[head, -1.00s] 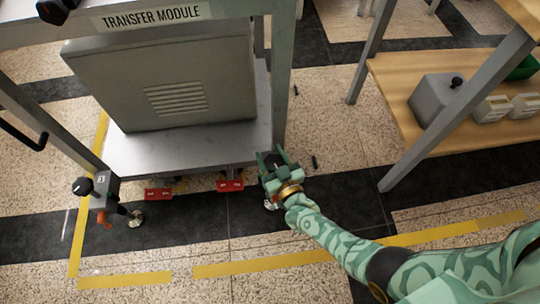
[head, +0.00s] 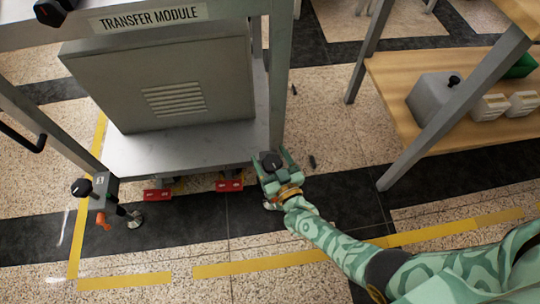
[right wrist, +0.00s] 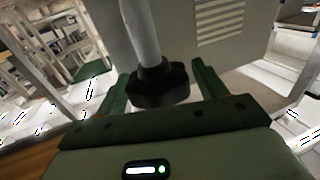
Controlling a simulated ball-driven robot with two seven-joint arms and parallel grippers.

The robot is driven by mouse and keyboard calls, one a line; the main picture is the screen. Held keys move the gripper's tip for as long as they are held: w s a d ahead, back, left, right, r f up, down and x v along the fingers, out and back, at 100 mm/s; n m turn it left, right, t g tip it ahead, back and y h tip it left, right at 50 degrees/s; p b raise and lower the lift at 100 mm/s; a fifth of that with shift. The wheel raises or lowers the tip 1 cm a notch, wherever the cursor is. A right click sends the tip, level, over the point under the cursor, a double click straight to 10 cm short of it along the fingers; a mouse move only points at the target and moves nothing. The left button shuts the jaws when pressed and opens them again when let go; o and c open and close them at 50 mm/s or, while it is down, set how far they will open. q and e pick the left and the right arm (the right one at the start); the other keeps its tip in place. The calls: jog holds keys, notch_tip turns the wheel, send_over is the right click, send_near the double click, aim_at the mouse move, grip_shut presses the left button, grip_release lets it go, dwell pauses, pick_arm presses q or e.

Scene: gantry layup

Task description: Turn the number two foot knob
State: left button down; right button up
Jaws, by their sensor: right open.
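The TRANSFER MODULE frame (head: 278,90) stands on feet. A black lobed knob (head: 271,161) is at the bottom of its right front leg; its number does not show. My right gripper (head: 272,156) is at this knob, open, with a finger on either side. In the right wrist view the knob (right wrist: 160,86) sits below a light post, between the green fingers (right wrist: 160,76). I cannot tell whether the fingers touch it. The left front foot has a block marked 1 (head: 100,180), with a black knob (head: 82,188) and an orange lever (head: 104,221). My left gripper is not in view.
Two red pieces (head: 157,195) (head: 229,185) are under the module's lower shelf (head: 190,146). A wooden bench (head: 395,102) with a grey box (head: 433,100) stands at the right. Yellow tape (head: 260,264) marks the floor, which is clear in front.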

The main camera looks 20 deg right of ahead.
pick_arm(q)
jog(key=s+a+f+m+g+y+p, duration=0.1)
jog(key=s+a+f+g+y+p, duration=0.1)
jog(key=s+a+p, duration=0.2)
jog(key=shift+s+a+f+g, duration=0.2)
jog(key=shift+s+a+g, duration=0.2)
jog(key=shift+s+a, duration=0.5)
pick_arm(e)
jog(key=s, duration=1.5)
jog(key=shift+s, duration=0.35)
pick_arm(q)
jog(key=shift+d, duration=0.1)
